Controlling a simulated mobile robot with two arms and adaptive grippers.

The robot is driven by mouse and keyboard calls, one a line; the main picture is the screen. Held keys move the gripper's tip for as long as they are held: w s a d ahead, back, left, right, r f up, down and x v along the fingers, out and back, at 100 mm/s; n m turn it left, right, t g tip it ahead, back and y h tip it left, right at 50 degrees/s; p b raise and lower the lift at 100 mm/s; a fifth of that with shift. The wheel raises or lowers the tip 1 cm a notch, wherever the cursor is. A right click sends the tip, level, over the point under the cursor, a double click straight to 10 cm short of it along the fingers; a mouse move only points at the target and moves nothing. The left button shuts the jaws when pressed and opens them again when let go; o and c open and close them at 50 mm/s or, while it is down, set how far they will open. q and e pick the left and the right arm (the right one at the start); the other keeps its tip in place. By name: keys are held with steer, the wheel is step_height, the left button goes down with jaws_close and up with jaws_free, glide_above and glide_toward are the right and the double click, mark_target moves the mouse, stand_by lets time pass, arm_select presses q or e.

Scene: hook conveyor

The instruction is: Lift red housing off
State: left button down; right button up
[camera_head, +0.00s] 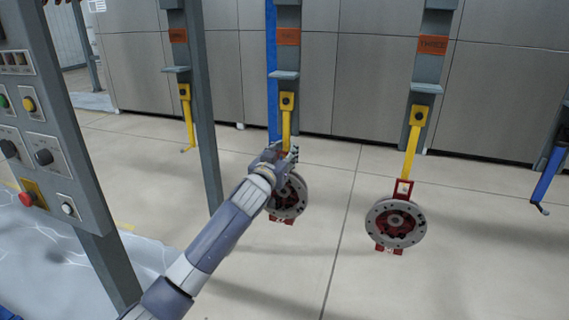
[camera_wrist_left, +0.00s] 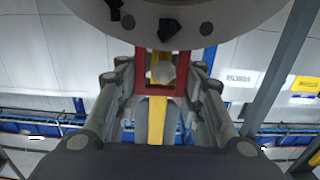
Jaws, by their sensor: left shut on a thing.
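A red housing with a round grey metal disc (camera_head: 290,197) hangs from a yellow hook (camera_head: 286,125) in the middle of the head view. My left gripper (camera_head: 281,158) is at its top and hides part of the hook and housing. In the left wrist view, the fingers of my left gripper (camera_wrist_left: 162,80) close from both sides on the red frame (camera_wrist_left: 141,70) of the housing, with the yellow hook (camera_wrist_left: 157,120) still running through the frame. A second red housing with a grey disc (camera_head: 396,222) hangs on another yellow hook (camera_head: 411,145) to the right. My right gripper is not in view.
An empty yellow hook (camera_head: 187,115) hangs left, and a blue hook (camera_head: 548,180) hangs at the right edge. A grey post (camera_head: 205,120) and a control panel (camera_head: 40,120) stand left of the held housing. The floor below is clear.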

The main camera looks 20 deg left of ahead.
arm_select(q)
steer(key=shift+s+d+r, duration=0.1)
steer(key=shift+s+r, duration=0.5)
steer(key=shift+r, duration=0.15)
steer(key=s+f+b, duration=0.1)
steer(key=s+b, duration=0.3)
steer(key=s, duration=1.3)
steer(key=shift+a+f, duration=0.35)
steer(key=shift+f, duration=0.05)
steer(key=shift+s, duration=0.15)
steer(key=s, duration=0.6)
steer(key=shift+s+p, duration=0.2)
steer(key=shift+p, duration=0.25)
steer(key=shift+a, duration=0.1)
steer(key=s+p, duration=0.7)
